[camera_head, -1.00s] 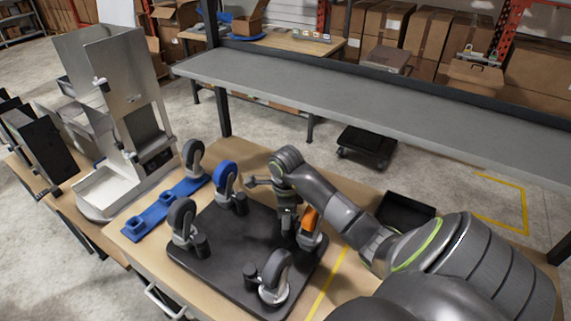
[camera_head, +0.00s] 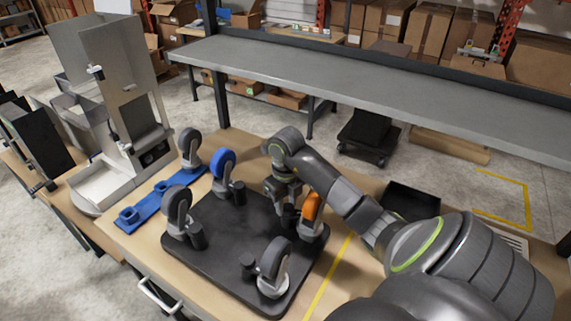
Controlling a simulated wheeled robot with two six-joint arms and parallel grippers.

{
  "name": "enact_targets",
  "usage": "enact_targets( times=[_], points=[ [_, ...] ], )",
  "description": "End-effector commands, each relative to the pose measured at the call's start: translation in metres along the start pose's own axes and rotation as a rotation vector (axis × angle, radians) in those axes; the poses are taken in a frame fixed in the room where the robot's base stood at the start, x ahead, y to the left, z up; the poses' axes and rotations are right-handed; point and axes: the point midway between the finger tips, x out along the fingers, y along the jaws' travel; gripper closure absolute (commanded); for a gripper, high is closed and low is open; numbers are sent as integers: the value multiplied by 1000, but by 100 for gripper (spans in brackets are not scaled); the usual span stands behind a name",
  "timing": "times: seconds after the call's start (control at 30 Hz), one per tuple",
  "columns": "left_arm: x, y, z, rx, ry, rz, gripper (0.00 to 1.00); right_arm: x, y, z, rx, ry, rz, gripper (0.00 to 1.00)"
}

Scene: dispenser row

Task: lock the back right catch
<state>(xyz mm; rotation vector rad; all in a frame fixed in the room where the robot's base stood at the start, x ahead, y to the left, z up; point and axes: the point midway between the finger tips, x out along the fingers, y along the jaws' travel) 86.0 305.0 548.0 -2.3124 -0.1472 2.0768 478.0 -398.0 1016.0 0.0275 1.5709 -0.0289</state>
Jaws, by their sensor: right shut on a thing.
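A black plate (camera_head: 228,238) lies on the wooden table and carries several casters, each with a dark post-like catch beside it. The back right caster has an orange wheel (camera_head: 312,207). The back right catch (camera_head: 289,216) stands just left of it. My right gripper (camera_head: 286,203) comes down over this catch and is shut on it. Its fingertips are partly hidden by the gripper body and the dark parts. I cannot tell from here how the catch is turned. The back left caster has a blue wheel (camera_head: 221,163), with its own catch (camera_head: 238,193). My left gripper is not in view.
Two casters with grey wheels stand at the plate's front left (camera_head: 176,204) and front right (camera_head: 274,259). A blue holder (camera_head: 160,200) with another grey caster lies at left. A black tray (camera_head: 411,202) sits at right. A metal dispenser (camera_head: 120,90) stands at far left.

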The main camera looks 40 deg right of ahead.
Motion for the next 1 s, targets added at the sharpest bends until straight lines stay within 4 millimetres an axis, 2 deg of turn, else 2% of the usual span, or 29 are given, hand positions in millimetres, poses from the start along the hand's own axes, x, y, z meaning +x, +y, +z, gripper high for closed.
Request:
enact_targets(
  times=[0.43,1.0],
  points=[
    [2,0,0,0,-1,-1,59,1,-2,-1,284,2,0,91],
    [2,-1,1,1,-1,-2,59,1,-2,-1,352,2,1,91]
  ],
)
